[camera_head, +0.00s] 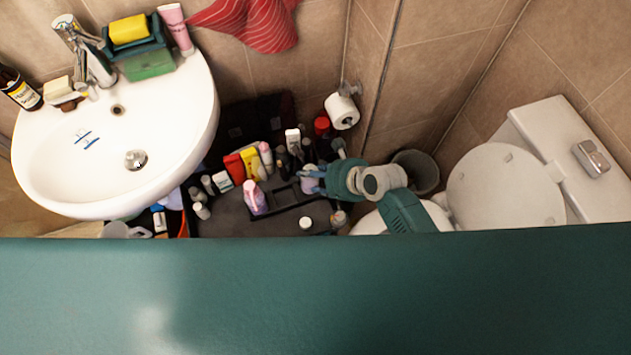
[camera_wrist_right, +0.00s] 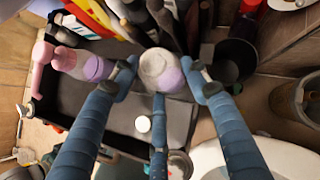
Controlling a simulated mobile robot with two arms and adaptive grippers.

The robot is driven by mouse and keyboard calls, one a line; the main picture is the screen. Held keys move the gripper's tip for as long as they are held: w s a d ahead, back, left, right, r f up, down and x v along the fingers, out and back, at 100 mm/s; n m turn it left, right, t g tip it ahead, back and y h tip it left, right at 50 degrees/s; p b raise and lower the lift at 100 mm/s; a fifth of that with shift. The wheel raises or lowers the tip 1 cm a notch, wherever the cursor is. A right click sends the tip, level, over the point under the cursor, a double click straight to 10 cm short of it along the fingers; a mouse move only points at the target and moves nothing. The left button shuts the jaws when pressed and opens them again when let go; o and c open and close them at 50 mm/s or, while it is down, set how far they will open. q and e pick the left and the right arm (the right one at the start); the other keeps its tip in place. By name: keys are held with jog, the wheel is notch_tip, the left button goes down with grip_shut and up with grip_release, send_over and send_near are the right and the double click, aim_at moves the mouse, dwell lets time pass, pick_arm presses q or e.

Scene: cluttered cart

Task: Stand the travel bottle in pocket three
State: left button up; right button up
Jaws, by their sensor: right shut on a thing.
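My right gripper (camera_head: 312,182) reaches in from the right over a dark organiser (camera_head: 285,208) on the cluttered cart. In the right wrist view its blue fingers (camera_wrist_right: 160,82) are closed around a small pale bottle with a lilac part (camera_wrist_right: 160,70), likely the travel bottle. A little of its lilac side (camera_head: 309,186) shows in the head view; the fingers hide much of the rest. I cannot tell whether its base touches anything. The organiser has several dark pockets; which is pocket three is not clear. My left gripper is not in view.
A pink and lilac spray bottle (camera_head: 254,198) stands left of the gripper. Several bottles and boxes, including a yellow one (camera_head: 251,163), crowd behind. A small white round item (camera_head: 305,223) lies in front. The sink (camera_head: 60,165) is left and the toilet (camera_head: 505,188) right.

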aim_at(317, 182)
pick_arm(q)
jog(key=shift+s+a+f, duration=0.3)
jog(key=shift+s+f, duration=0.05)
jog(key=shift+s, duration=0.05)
pick_arm(e)
jog(key=shift+f, duration=1.6)
pick_arm(q)
jog(key=shift+b, duration=0.3)
pick_arm(e)
jog(key=shift+f, duration=0.1)
jog(key=o, duration=1.4)
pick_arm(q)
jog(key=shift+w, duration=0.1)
pick_arm(e)
jog(key=shift+s+d+r, duration=0.1)
jog(key=shift+r, duration=0.1)
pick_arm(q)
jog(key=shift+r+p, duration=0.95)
pick_arm(e)
jog(key=v, duration=1.1)
jog(key=shift+s+d+r, duration=0.15)
jog(key=shift+d+r, duration=0.05)
